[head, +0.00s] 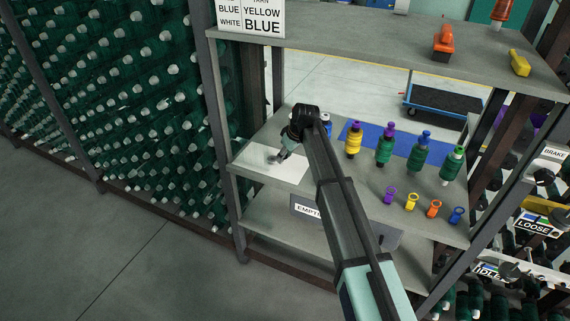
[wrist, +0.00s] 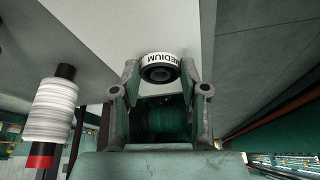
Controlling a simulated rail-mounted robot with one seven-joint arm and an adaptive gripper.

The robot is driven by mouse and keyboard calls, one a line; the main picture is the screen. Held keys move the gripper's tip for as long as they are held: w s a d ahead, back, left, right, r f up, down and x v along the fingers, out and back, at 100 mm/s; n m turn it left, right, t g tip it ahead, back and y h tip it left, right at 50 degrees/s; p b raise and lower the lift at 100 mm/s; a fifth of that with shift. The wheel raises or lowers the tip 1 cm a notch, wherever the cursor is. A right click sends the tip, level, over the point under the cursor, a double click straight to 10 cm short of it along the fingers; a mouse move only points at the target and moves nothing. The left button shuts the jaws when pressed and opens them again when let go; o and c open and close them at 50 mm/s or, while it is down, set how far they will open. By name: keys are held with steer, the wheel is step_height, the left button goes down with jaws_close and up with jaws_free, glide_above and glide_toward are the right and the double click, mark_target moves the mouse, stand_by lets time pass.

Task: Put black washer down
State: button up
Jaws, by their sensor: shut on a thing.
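The black washer (wrist: 160,72) is a dark ring with a white band reading MEDIUM, upside down in the wrist view. My gripper (wrist: 160,75) is shut on it, with a fingertip on each side. In the head view my gripper (head: 280,158) points down at the white sheet (head: 290,172) at the left end of the middle shelf. The washer is too small there to make out clearly. I cannot tell whether it touches the sheet or hangs just above it.
Several colored spools (head: 353,142) stand right of my arm, some on a blue mat (head: 402,143). Several small colored rings (head: 411,203) line the shelf front. A white spool (wrist: 52,110) is close left in the wrist view. An upper shelf (head: 370,45) overhangs behind. A shelf post (head: 220,130) stands left.

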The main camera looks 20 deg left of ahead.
mark_target(283, 170)
steer(key=shift+f+p, duration=0.45)
steer(key=shift+f, duration=2.2)
steer(key=shift+f, duration=0.15)
steer(key=o, duration=1.2)
steer(key=b+v, duration=0.2)
steer(key=v, duration=1)
